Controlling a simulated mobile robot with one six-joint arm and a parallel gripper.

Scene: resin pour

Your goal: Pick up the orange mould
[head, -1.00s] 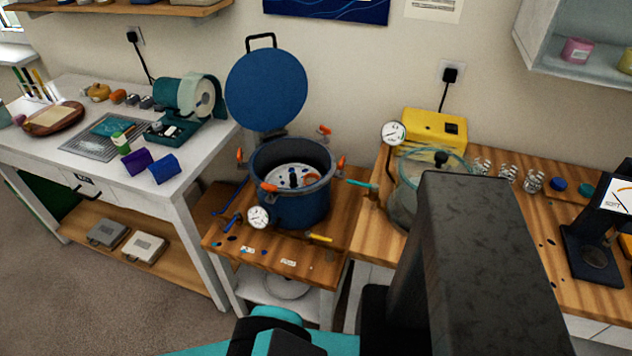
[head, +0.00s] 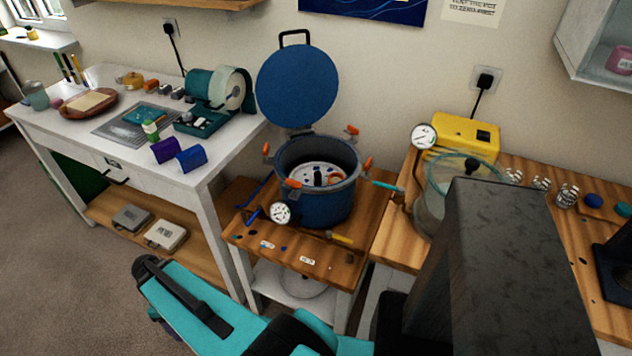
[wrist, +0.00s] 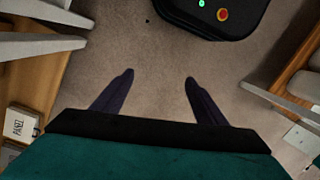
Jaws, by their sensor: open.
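In the head view an orange piece (head: 336,175) lies inside the open blue pressure pot (head: 328,205), on a pale plate with dark holes. It is partly hidden by a dark centre part, and I cannot tell for sure that it is the orange mould. A small orange block (head: 163,87) also sits on the white bench (head: 75,128). My gripper (wrist: 159,77) is open and empty in the wrist view, pointing at bare carpet, apart from these things. In the head view my arm crosses the bottom, and my fingertips cannot be made out.
The pot's blue lid (head: 297,87) stands raised behind it. Purple (head: 165,150) and blue (head: 191,159) pieces sit at the bench edge. A glass chamber (head: 440,190) stands to the right.

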